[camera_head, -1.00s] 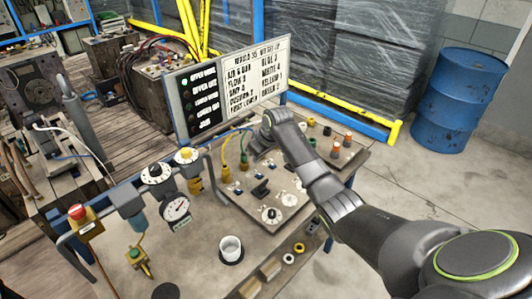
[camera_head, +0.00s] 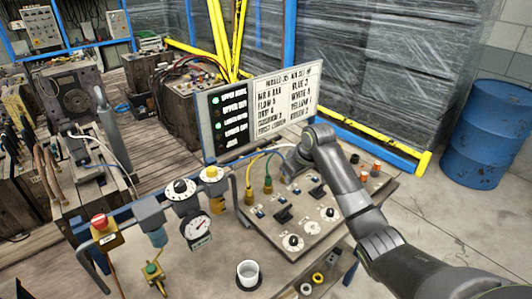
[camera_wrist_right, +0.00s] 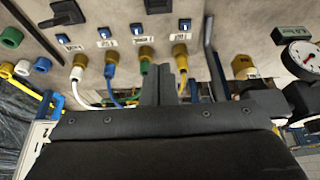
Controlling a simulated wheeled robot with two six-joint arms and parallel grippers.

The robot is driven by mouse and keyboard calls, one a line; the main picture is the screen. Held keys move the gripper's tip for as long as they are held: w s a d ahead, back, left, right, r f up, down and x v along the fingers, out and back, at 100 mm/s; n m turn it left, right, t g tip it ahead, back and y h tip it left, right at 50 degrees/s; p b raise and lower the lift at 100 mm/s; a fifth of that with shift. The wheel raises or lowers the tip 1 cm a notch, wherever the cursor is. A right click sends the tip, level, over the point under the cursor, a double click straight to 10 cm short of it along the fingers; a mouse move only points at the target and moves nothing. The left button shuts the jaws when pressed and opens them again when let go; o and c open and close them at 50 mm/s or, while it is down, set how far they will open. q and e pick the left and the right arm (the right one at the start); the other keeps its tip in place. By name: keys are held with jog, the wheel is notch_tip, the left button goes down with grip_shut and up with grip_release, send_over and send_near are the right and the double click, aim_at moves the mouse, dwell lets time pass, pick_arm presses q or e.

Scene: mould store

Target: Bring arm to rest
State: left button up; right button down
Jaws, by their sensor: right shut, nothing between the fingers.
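In the head view my right arm (camera_head: 350,195) comes in from the lower right and reaches over the control panel (camera_head: 285,245). Its wrist is above the panel's far edge and hides the gripper's fingers there. In the right wrist view the right gripper (camera_wrist_right: 168,80) is shut and empty. Its fingers show in front of the hose fittings, between the green-hose fitting (camera_wrist_right: 147,54) and the yellow fitting (camera_wrist_right: 180,52). I cannot tell whether they touch. Blue (camera_wrist_right: 111,56) and white-hose (camera_wrist_right: 79,61) fittings are to the left. My left gripper is not in view.
A sign board (camera_head: 285,98) with green lamps stands behind the panel. A pressure gauge (camera_head: 197,228), red stop button (camera_head: 99,220) and white cup (camera_head: 248,273) are left and in front of the arm. A blue drum (camera_head: 487,135) stands on open floor at right.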

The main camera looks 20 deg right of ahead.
jog(key=s+a+f+m+h, duration=0.1)
jog(key=s+f, duration=0.6)
jog(key=s, duration=0.4)
jog(key=s+f, duration=0.7)
jog(key=s, duration=0.3)
jog(key=s+r+m+g+h, duration=0.1)
jog(key=s+r+m+h, duration=0.15)
jog(key=s, duration=1.85)
notch_tip(320, 180, down, 28)
jog(key=d+g+b, duration=0.1)
jog(key=d+b, duration=0.1)
jog(key=b, duration=0.2)
jog(key=s+a+f+b, duration=0.1)
jog(key=s+f, duration=0.6)
jog(key=f, duration=0.3)
jog(key=s+f+g+b, duration=0.1)
jog(key=s+f, duration=0.6)
jog(key=f, duration=0.2)
jog(key=shift+s+a+f+m+y+b, duration=0.35)
jog(key=shift+a+m+y, duration=0.05)
jog(key=shift+m+y, duration=0.05)
